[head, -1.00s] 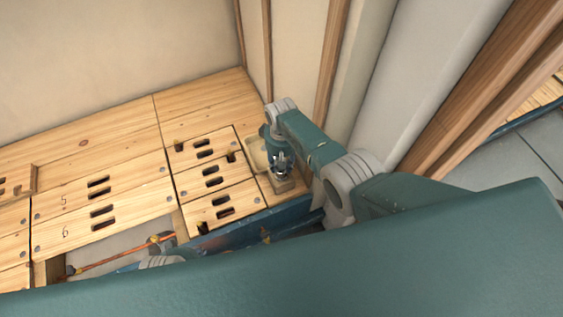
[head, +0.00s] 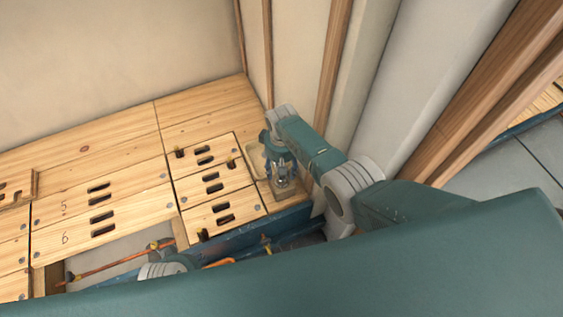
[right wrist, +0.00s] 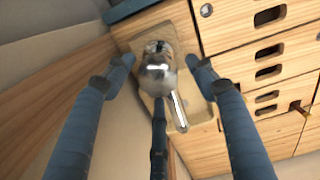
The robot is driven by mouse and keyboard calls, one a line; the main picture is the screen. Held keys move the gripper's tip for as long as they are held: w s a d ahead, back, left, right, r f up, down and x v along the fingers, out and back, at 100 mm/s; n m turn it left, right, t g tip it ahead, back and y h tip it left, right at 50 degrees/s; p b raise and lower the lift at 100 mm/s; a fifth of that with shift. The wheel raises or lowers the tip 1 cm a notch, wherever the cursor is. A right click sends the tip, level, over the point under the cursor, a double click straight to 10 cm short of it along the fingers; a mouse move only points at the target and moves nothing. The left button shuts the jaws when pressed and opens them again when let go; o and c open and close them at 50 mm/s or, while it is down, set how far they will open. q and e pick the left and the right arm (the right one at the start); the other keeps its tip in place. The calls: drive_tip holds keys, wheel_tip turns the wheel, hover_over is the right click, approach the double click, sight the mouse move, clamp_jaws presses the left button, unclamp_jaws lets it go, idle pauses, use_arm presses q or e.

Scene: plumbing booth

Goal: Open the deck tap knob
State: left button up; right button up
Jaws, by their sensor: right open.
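The deck tap (right wrist: 160,78) is shiny chrome, with a round top and a slim arm (right wrist: 178,108) pointing down and right in the right wrist view. It stands on a pale square plate (right wrist: 142,65). My right gripper (head: 284,180) points down over the tap in the head view and hides most of it. In the right wrist view my right gripper (right wrist: 160,70) is open. Its blue fingers stand on both sides of the tap, with gaps, and a dark finger sits below it. Whether any finger touches the tap is unclear. My left gripper is not seen.
Slotted wooden panels (head: 105,205) cover the deck left of the tap. A copper pipe (head: 108,267) lies in an open gap at the near left. A wall with wooden studs (head: 332,60) rises close behind and right of my right arm.

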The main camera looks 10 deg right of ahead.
wheel_tip(320, 180, up, 12)
idle(0.6)
drive_tip(key=shift+f, duration=0.1)
